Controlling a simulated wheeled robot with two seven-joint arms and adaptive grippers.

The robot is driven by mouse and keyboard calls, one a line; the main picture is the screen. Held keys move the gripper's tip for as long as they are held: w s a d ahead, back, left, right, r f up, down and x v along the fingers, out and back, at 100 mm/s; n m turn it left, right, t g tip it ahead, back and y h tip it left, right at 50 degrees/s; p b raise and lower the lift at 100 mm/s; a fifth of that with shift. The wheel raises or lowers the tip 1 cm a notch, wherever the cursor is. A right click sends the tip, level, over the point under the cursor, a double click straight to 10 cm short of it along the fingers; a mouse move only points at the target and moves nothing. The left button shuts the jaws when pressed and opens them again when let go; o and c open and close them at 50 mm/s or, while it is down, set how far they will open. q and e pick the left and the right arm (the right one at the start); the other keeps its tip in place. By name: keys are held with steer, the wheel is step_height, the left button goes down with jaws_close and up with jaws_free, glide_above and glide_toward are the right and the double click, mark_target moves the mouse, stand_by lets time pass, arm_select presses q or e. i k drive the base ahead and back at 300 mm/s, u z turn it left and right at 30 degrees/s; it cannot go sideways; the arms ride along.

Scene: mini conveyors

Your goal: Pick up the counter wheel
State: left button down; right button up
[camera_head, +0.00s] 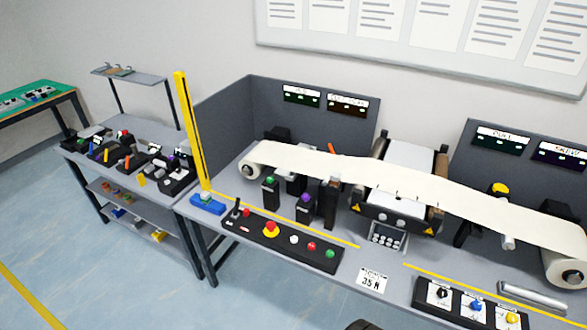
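I cannot single out a counter wheel with certainty. A small post with a yellow top (500,189) and a pale roller (507,238) below it stand at the cream web on the right. Dark posts with a green cap (270,182) and a purple cap (305,198) stand in front of the web on the left. The cream web (420,178) runs from a left roll (250,172) over a central machine (395,211) to a right roll (566,262). Neither of my grippers can be made out in the head view.
A control strip (283,243) with a joystick and buttons lies along the front edge. A card reading 35 N (373,281) and a knob box (467,306) lie to its right. A tall yellow post (190,130) stands at the left. A side bench (125,195) holds several small parts.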

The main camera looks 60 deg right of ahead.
mark_target(335, 181)
steer(key=z, duration=0.2)
steer(key=i, duration=1.1)
steer(key=z, duration=1.5)
steer(key=i, duration=0.8)
steer(key=z, duration=0.85)
